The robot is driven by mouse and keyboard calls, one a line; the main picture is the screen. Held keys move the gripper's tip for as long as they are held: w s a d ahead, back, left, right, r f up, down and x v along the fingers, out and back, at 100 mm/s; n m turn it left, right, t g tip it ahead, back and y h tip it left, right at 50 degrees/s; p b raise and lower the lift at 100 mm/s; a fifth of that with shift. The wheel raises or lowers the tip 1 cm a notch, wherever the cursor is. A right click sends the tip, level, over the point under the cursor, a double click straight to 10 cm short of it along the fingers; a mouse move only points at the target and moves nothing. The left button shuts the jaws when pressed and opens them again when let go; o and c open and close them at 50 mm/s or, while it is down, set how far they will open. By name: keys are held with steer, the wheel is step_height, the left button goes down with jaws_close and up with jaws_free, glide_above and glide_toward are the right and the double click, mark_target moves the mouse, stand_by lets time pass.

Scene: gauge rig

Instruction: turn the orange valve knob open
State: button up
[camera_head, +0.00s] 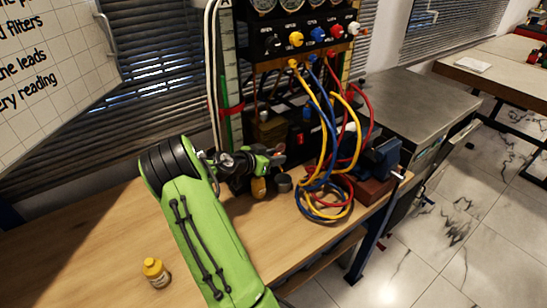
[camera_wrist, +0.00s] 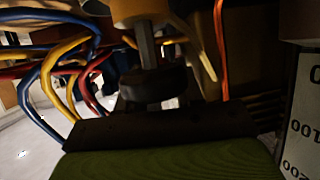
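A row of valve knobs runs along the front of the dark gauge panel in the head view. The one nearest to orange is a yellow-orange knob (camera_head: 296,38), between a black knob and a blue knob. My gripper (camera_head: 276,158) is well below this row, low over the bench in front of the rig and left of the hoses. It is apart from the knob. The fingers are small and dark in the head view, and the wrist view is too dark to tell whether they are open. I cannot pick out the orange knob in the wrist view.
Blue, yellow and red hoses (camera_head: 323,205) hang from the panel and coil on the bench right of my gripper. A blue vise (camera_head: 382,158) stands beyond them. A scale (camera_wrist: 302,125) shows at the wrist view's right.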

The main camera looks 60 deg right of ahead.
jaws_close()
